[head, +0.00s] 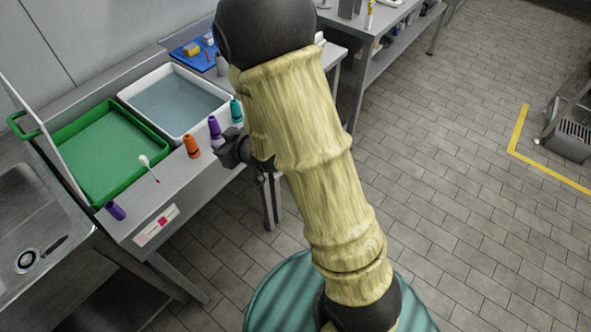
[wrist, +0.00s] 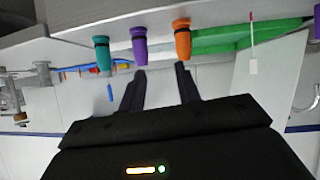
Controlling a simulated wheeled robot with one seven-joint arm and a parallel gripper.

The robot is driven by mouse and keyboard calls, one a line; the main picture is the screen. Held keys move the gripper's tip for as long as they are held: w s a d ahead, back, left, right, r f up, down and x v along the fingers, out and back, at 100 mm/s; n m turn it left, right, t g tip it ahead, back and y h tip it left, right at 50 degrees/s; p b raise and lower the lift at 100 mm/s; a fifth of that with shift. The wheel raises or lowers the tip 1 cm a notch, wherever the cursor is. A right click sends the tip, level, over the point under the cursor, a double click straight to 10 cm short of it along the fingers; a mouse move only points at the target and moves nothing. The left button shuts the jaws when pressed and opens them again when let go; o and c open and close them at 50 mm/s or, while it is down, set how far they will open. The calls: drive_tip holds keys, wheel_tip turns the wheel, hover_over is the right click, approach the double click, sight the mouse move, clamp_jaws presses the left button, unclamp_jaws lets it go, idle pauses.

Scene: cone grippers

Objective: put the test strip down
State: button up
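A thin stick with a white end and a red part, which looks like the test strip, lies on the grey table (head: 172,184) beside the green tray; I point at its white end (head: 143,160). It also shows in the wrist view as a red and white stick (wrist: 252,45). My gripper (wrist: 161,78) is open, its two dark fingers apart with nothing seen between them. In the head view my gripper is mostly hidden behind my arm, near the table's front edge. The fingers point toward the purple cone (wrist: 139,46) and the orange cone (wrist: 182,40).
Orange (head: 191,147), purple (head: 214,127) and teal (head: 236,110) cones stand along the table edge. Another purple cone (head: 115,210) is at the near left. A green tray (head: 156,150) and a white water tray (head: 121,98) stand behind. A card with pink squares (head: 156,226) is at the front.

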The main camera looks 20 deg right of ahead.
drive_tip(key=s+d+r+m+g+h, duration=0.2)
drive_tip(key=s+d+m+g, duration=0.1)
drive_tip(key=s+d, duration=0.3)
drive_tip(key=s+d+r+m+g+h, duration=0.1)
drive_tip(key=s+d+m+g+h, duration=0.2)
drive_tip(key=s, duration=0.8)
drive_tip(key=d+g, duration=0.2)
drive_tip(key=d, duration=0.1)
drive_tip(key=shift+s+d+r, duration=0.2)
drive_tip(key=shift+d+r, duration=0.05)
drive_tip(key=shift+r, duration=0.15)
drive_tip(key=shift+d, duration=0.15)
